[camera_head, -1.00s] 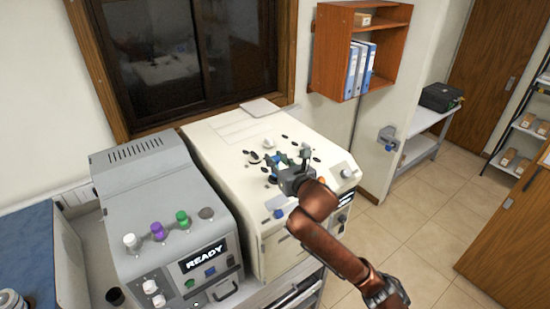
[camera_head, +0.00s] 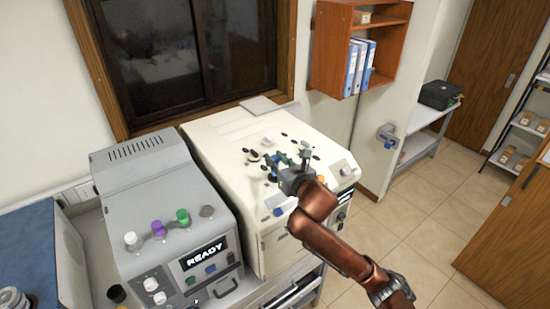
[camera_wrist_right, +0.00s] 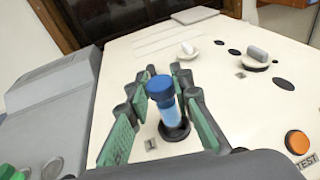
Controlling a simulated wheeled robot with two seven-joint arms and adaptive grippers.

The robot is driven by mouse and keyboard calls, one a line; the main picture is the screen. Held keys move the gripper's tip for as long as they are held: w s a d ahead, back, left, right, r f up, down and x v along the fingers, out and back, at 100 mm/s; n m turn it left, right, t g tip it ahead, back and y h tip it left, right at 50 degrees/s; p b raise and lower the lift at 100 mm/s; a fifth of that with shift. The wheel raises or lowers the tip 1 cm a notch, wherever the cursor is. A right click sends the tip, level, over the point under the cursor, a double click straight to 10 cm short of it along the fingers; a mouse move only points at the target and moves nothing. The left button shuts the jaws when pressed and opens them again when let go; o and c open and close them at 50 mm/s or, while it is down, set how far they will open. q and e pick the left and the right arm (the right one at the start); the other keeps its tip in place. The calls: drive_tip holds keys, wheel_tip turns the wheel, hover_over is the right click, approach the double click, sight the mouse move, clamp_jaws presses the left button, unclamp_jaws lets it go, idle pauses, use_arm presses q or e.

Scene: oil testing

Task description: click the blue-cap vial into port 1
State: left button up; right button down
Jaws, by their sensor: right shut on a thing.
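The blue-cap vial (camera_wrist_right: 162,100) stands between the fingers of my right gripper (camera_wrist_right: 162,78) in the right wrist view. Its blue cap is on top and its clear body holds light blue liquid. My right gripper, also in the head view (camera_head: 287,163), is shut on the vial, with green pads on both sides of it. The vial's lower end is at a dark ring-shaped port (camera_wrist_right: 174,131) beside a label "1" (camera_wrist_right: 150,144). I cannot tell how deep it sits. In the head view the gripper hides the vial. My left gripper is not in view.
The port is on top of a cream machine (camera_head: 225,140) with several dark holes and an orange TEST button (camera_wrist_right: 297,142). A grey machine (camera_head: 140,200) reading "READY" stands on the left, with white, purple and green caps on top.

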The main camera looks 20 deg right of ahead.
sight(275, 176)
drive_tip(key=shift+f, duration=0.6)
idle(0.7)
drive_tip(key=shift+f+b, duration=0.4)
drive_tip(key=shift+f, duration=1.15)
idle(1.1)
drive_tip(key=c, duration=1.6)
unclamp_jaws()
